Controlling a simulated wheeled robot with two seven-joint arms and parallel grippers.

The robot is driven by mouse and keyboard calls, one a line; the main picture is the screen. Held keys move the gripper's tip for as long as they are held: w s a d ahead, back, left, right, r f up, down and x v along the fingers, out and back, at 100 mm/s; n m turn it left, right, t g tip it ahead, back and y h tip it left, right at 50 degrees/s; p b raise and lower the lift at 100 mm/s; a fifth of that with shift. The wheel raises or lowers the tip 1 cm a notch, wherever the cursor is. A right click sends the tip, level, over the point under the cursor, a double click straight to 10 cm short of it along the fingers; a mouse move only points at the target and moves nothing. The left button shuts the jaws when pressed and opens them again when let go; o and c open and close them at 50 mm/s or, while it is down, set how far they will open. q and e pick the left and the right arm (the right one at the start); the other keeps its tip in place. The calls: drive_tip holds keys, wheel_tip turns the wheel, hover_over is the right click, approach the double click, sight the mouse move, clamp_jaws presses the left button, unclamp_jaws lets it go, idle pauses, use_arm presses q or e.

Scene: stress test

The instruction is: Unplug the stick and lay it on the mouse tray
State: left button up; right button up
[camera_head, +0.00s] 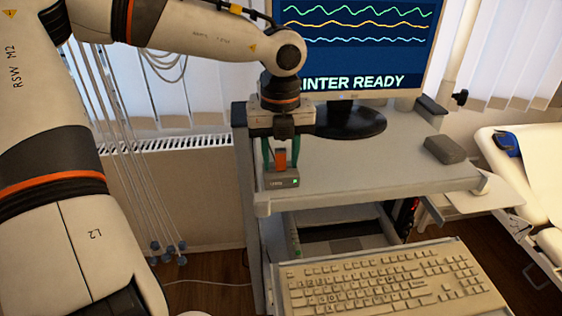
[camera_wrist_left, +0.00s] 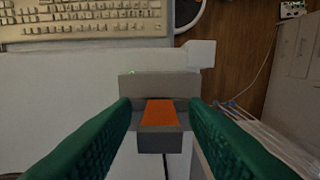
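The stick (camera_head: 281,160), orange with a grey end, stands upright in a small grey hub (camera_head: 283,180) with a green light, at the cart top's front left corner. In the left wrist view the stick (camera_wrist_left: 160,113) lies between the green fingers, its far end at the hub (camera_wrist_left: 158,85). My left gripper (camera_head: 281,163) points down over it, open, one finger on each side with gaps visible. A pale side plate (camera_head: 478,199), which looks like the mouse tray, sticks out at the cart's right and looks bare. My right gripper is not in view.
A monitor (camera_head: 355,45) stands behind the gripper on the cart top (camera_head: 380,165). A dark grey block (camera_head: 445,150) lies at the cart's right. A keyboard (camera_head: 385,283) sits on a lower front shelf. Cables hang at the left. The middle of the cart top is clear.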

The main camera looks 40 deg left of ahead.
sight(280, 149)
use_arm(q)
drive_tip(key=shift+c, duration=0.6)
clamp_jaws()
drive_tip(key=shift+r, duration=0.2)
drive_tip(key=shift+r+p, duration=1.3)
drive_tip(key=shift+r, duration=1.55)
